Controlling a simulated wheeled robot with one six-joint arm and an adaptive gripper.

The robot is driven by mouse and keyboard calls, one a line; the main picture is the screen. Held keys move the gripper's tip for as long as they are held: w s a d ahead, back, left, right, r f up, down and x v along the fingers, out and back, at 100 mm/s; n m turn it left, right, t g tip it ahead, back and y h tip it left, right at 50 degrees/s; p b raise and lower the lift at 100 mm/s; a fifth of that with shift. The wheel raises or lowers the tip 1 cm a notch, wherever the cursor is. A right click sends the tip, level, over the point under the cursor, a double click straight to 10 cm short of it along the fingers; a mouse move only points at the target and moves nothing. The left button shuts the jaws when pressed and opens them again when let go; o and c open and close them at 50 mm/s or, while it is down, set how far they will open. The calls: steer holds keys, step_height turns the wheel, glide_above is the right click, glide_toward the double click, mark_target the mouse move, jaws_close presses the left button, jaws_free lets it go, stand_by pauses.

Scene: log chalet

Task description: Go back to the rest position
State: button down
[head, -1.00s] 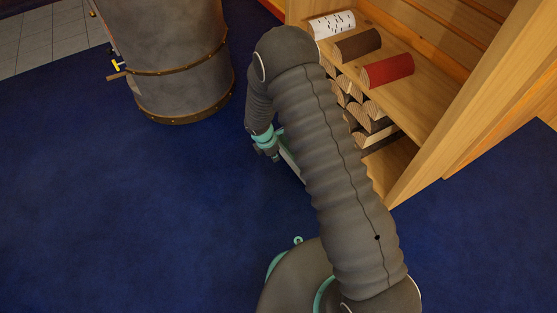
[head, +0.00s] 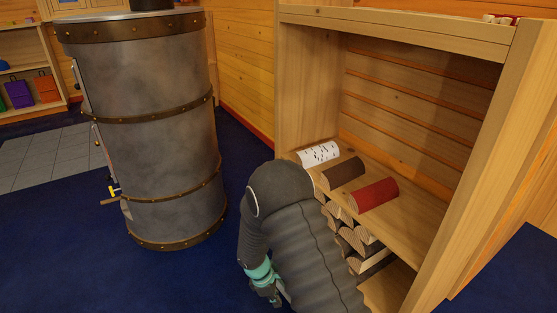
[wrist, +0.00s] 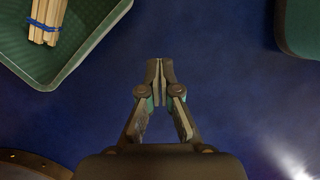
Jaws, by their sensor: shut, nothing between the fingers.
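My gripper (wrist: 160,72) is in the middle of the wrist view, with its fingertips together and nothing between them. It points at the bare blue floor (wrist: 215,60). In the head view my arm reaches forward in front of the wooden shelf unit (head: 312,90) and bends down at its far end. Only the upper part of the gripper's end shows at the bottom of the head view; its fingertips cannot be made out there.
A riveted metal stove (head: 150,90) stands left of my arm. A white speckled log (head: 320,153), a brown log (head: 343,172) and a red log (head: 374,194) lie on the shelf, above stacked firewood (head: 355,240). A green tray (wrist: 88,45) holds banded sticks (wrist: 45,20).

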steer(key=s+d+r+m+t+y+p, duration=0.1)
steer(key=s+d+r+m, duration=0.4)
steer(key=r, duration=1)
steer(key=s+d+r+m+t+y+p, duration=0.1)
steer(key=s+d+r+m, duration=0.5)
steer(key=r, duration=1)
steer(key=s+d+r+m+t+y+p, duration=0.1)
steer(key=s+d+r+m+t, duration=0.3)
steer(key=s+r, duration=0.6)
step_height(320, 180, up, 6)
steer(key=shift+s+d+r+m+y+p, duration=0.25)
steer(key=shift+d+m+p, duration=0.55)
steer(key=shift+m, duration=0.4)
